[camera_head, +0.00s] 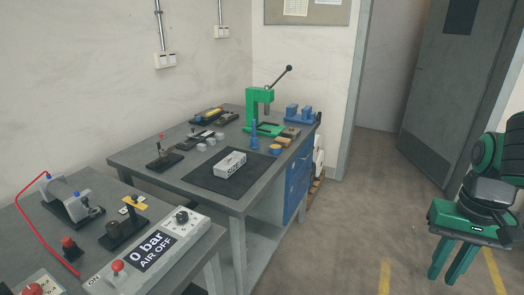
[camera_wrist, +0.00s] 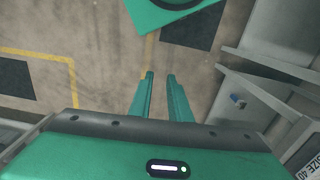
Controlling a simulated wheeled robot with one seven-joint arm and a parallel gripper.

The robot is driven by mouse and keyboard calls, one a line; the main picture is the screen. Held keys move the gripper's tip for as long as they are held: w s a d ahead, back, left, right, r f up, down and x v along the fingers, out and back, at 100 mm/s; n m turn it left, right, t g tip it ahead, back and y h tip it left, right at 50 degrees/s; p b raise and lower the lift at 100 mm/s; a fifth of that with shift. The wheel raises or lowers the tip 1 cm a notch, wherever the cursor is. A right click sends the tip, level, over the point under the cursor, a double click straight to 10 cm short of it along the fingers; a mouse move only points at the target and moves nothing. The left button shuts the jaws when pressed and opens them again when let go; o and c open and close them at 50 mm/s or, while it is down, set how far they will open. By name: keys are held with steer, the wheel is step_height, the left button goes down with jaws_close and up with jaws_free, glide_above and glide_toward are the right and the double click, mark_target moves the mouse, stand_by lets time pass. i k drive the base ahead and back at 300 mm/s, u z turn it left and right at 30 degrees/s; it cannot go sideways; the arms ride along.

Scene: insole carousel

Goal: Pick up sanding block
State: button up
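My gripper (camera_head: 442,280) hangs over the floor at the right of the head view, well apart from the benches. Its two green fingers point down with a gap between them, and nothing is held. In the wrist view, the fingers (camera_wrist: 160,77) are also apart with bare floor beyond. A small brown block (camera_head: 291,132) lies on the far bench (camera_head: 150,151), right of the green press. It may be the sanding block, but it is too small to be sure.
A green lever press (camera_head: 258,108), a blue upright tool (camera_head: 254,135) and a white SIZE-marked box (camera_head: 230,163) on a dark mat (camera_head: 204,180) stand on the far bench. A nearer bench holds an air control box (camera_head: 150,255). The floor (camera_head: 345,215) between bench and gripper is clear.

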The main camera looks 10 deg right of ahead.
mark_target(286, 142)
steer(key=z, duration=1.8)
steer(key=i, duration=2.05)
steer(key=u, duration=2.9)
